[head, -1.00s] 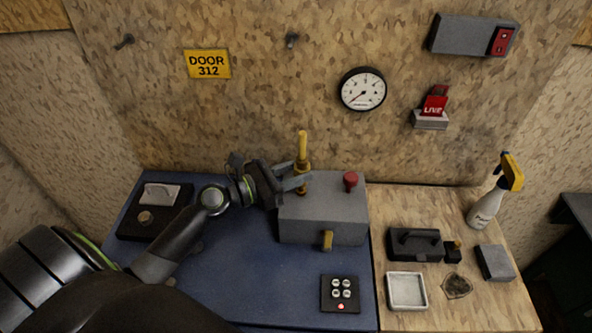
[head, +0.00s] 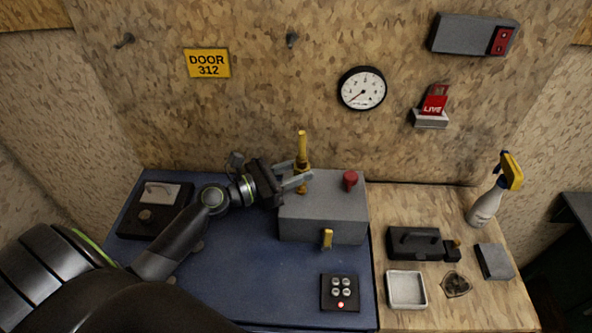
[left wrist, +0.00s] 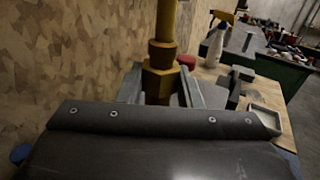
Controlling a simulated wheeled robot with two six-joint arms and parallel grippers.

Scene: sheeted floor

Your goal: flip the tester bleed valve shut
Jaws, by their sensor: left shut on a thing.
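The tester is a grey box (head: 322,218) on the blue mat. It has a red knob (head: 350,180) on top and a small yellow lever (head: 327,239) on its front face, pointing down. A tall yellow-brass post (head: 302,148) stands upright at its back left, with a hex fitting low on it. My left gripper (head: 302,180) is shut on this post near its base. In the left wrist view the brass post (left wrist: 163,52) rises between the two fingers, its lower end hidden by the gripper body. Which part is the bleed valve is not marked.
A black button pad (head: 340,292) lies in front of the tester. A black instrument (head: 154,211) stands left. A black case (head: 414,243), a white tray (head: 406,289) and a spray bottle (head: 487,206) stand right.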

